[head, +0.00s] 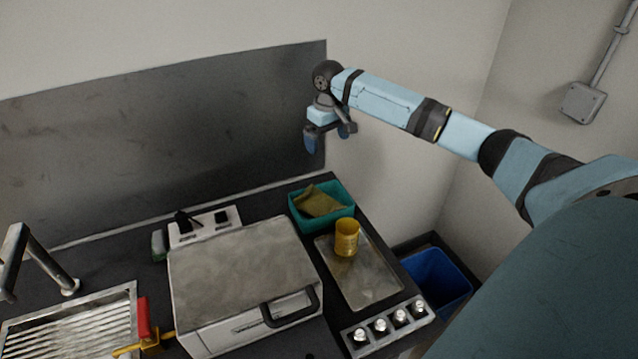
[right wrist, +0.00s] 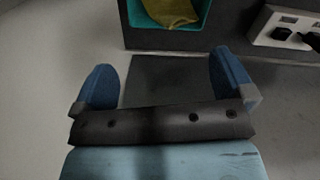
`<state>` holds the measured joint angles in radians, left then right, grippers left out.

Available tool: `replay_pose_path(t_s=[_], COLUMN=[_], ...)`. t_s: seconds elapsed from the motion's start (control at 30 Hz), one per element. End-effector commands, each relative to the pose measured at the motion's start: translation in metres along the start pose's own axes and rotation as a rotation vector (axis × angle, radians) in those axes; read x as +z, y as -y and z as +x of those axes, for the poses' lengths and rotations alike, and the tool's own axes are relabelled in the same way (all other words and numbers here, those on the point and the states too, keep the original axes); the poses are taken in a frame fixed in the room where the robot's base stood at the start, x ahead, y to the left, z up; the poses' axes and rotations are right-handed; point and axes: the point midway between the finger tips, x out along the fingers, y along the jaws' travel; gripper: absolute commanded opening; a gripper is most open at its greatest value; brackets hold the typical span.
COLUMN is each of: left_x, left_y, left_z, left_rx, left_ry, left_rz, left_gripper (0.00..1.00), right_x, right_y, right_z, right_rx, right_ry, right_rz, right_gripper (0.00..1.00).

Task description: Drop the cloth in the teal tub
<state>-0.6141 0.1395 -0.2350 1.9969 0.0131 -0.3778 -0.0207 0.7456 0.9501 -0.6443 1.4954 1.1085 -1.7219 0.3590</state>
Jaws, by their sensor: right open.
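The teal tub (head: 331,222) stands at the back right of the dark counter. The olive-yellow cloth (head: 318,201) lies in the tub, spread against its inside. In the right wrist view the tub (right wrist: 150,22) and the cloth (right wrist: 172,10) show at the top edge, partly cut off. My right gripper (head: 327,140) hangs high above and behind the tub, in front of the dark wall panel. Its blue fingers are apart, and nothing is between them in the right wrist view (right wrist: 160,85). My left gripper is not in view.
A yellow cup (head: 347,238) stands on a metal tray (head: 362,285) just in front of the tub. A boxy machine (head: 243,275) with a black handle is to the left. A blue bin (head: 436,283) is at the lower right. A sink with a tap (head: 38,262) is far left.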

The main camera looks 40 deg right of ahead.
Motion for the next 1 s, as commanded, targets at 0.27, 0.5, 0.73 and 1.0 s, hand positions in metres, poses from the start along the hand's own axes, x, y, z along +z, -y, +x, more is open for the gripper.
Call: replay_pose_path(t_s=[0.27,0.5,0.73,1.0], left_x=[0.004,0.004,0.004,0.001], left_y=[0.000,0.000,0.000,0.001], left_z=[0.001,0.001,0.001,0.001], left_rx=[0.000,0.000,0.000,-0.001], left_ry=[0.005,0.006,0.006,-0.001], left_rz=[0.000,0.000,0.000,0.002], left_gripper=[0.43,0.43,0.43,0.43], right_x=[0.000,0.000,0.000,0.000], right_y=[0.000,0.000,0.000,0.000], right_z=[-0.037,-0.041,-0.040,-0.040], right_rx=[0.000,0.000,0.000,0.000], right_ry=[0.000,0.000,0.000,0.000], right_rz=[0.000,0.000,0.000,0.001], right_gripper=[1.00,1.00,1.00,1.00])
